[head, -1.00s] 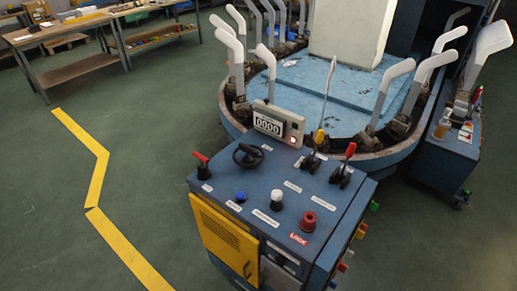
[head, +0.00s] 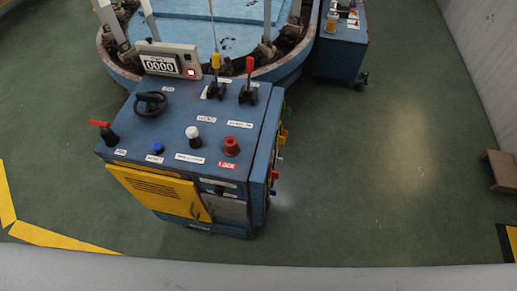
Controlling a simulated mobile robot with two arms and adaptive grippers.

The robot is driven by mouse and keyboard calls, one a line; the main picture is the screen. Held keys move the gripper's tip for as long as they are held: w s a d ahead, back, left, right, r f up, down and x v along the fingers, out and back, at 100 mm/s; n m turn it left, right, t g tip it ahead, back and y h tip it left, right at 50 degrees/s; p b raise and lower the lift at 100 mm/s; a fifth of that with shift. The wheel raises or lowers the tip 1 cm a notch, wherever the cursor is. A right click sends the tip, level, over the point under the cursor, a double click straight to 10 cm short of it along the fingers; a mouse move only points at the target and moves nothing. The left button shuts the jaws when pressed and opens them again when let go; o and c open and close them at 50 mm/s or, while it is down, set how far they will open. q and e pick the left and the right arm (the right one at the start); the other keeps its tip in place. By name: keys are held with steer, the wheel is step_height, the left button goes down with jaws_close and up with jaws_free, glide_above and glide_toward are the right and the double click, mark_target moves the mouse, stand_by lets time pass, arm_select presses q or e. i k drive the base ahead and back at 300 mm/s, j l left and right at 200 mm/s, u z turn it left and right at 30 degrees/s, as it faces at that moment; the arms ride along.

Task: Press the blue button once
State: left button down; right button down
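The blue button (head: 158,148) is a small round knob on the sloped top of the blue control console (head: 165,125). It sits left of a white knob (head: 193,132) and below a black handwheel (head: 151,103), with a white label just under it. Another small blue knob shows low on the console's right side (head: 271,192). Neither of my grippers is in the head view.
A red-handled lever (head: 100,124), a red knob (head: 231,146) and two levers (head: 249,80) share the console top. A counter display (head: 169,60) reads 0000. A blue cart (head: 340,50) stands at the back right. Green floor (head: 400,150) is open to the right.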

mark_target(157, 146)
steer(key=j+z, duration=0.3)
steer(key=j, duration=0.15)
steer(key=j+z, duration=0.25)
steer(key=j, duration=0.2)
steer(key=j+z, duration=0.3)
steer(key=k+j+z, duration=0.15)
steer(key=j+z, duration=0.15)
steer(key=j, duration=0.2)
steer(key=k+j+z, duration=0.25)
steer(key=j, duration=0.15)
steer(key=k+j+z, duration=0.1)
steer(key=j+z, duration=0.2)
steer(key=k+j, duration=0.25)
steer(key=j, duration=0.2)
steer(key=k+j, duration=0.25)
steer(key=j, duration=0.2)
steer(key=k+j, duration=0.25)
steer(key=j, duration=0.2)
steer(key=k+j+z, duration=0.1)
steer(key=k+j, duration=0.15)
steer(key=j, duration=0.2)
steer(key=k+j, duration=0.25)
steer(key=j, duration=0.15)
